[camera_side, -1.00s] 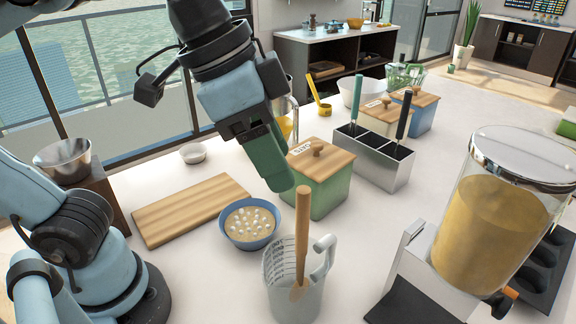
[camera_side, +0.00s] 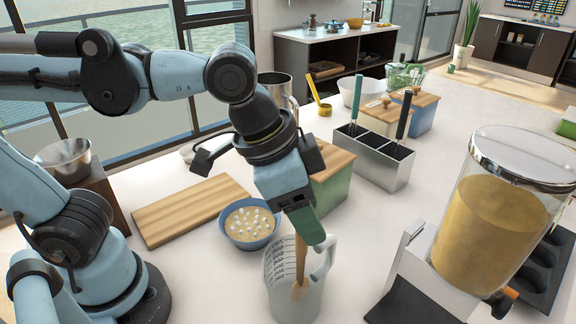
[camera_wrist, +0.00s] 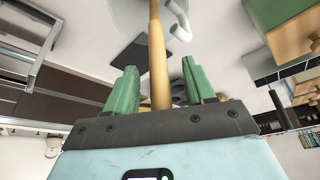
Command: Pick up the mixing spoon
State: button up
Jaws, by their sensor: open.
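The mixing spoon (camera_side: 300,262) has a wooden handle and stands tilted in a clear measuring cup (camera_side: 293,297) with a handle and printed marks. My gripper (camera_side: 312,240) points down over the cup in the side view, its green fingers at the top of the spoon handle and hiding that top. In the wrist view my gripper (camera_wrist: 160,88) is open, and the spoon handle (camera_wrist: 157,50) runs up between the two green fingers. I see a gap between the handle and each finger there.
A blue bowl of batter (camera_side: 249,223) and a cutting board (camera_side: 190,211) lie to the left of the cup. A green canister (camera_side: 332,180) stands behind my gripper. A dispenser of yellow-brown contents (camera_side: 495,230) stands at right; a metal utensil holder (camera_side: 372,160) is behind.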

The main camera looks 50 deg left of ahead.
jog(key=shift+w+d+f, duration=0.1)
jog(key=shift+f, duration=0.25)
grip_shut()
jog(key=shift+r, duration=0.1)
